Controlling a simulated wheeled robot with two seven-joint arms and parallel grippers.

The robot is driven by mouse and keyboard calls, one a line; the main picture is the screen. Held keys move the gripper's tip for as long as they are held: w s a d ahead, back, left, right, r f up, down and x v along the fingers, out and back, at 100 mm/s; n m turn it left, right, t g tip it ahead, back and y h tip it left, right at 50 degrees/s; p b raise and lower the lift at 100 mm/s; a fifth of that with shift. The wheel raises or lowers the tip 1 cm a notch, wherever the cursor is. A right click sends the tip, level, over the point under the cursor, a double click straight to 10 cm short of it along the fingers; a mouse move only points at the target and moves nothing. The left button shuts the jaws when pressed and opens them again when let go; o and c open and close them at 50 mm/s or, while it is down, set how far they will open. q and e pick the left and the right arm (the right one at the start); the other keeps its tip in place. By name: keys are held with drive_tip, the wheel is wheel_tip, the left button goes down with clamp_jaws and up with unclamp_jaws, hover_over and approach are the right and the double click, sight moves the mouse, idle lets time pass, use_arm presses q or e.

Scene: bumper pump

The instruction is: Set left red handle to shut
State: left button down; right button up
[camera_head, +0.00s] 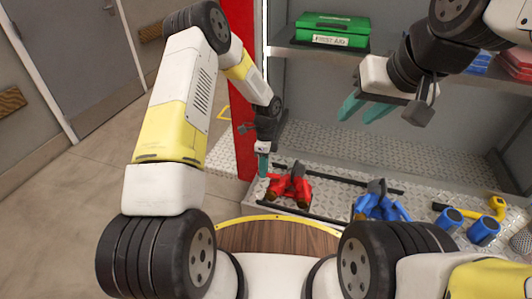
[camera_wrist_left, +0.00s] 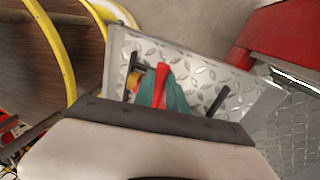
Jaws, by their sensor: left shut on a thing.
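A red pump valve (camera_head: 290,186) sits on the diamond-plate shelf at the centre of the head view. My left gripper (camera_head: 263,168) points down at the left side of this valve. In the left wrist view its green fingers (camera_wrist_left: 162,90) are closed around a red handle (camera_wrist_left: 161,82), whose end shows between the fingertips. The rest of the red valve is mostly hidden behind the fingers in that view. My right gripper (camera_head: 366,107) is in the air at the upper right, its green fingers apart and nothing between them.
A blue valve (camera_head: 378,203) stands right of the red one. Blue cylinders (camera_head: 484,230) and a yellow tool (camera_head: 496,206) lie further right. A green first-aid box (camera_head: 330,30) is on the upper shelf (camera_head: 298,52). A red post (camera_head: 243,135) stands close behind my left gripper.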

use_arm(q)
drive_tip(key=shift+w+m, duration=0.25)
drive_tip(key=shift+m, duration=0.15)
drive_tip(key=shift+d, duration=0.1)
drive_tip(key=c, duration=1.3)
unclamp_jaws()
drive_tip(key=shift+c, duration=0.2)
drive_tip(key=v, duration=0.8)
